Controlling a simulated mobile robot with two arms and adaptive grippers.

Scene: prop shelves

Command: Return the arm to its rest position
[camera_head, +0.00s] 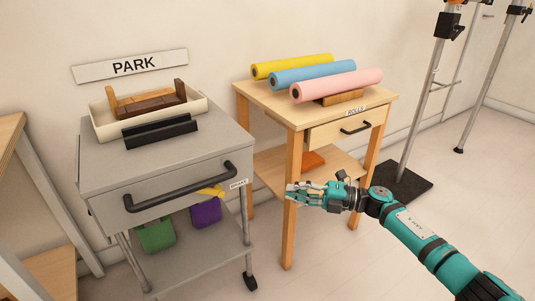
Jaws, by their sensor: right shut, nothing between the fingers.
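My right arm (420,240) is teal and black and comes in from the lower right. My right gripper (292,193) is shut and empty. In the picture it lies in front of the wooden table's (290,215) near leg, below the drawer; I cannot tell whether it touches the leg. My left gripper is not in view.
Yellow (290,66), blue (312,75) and pink (337,85) rolls lie on the wooden table. Floor at lower right is clear.

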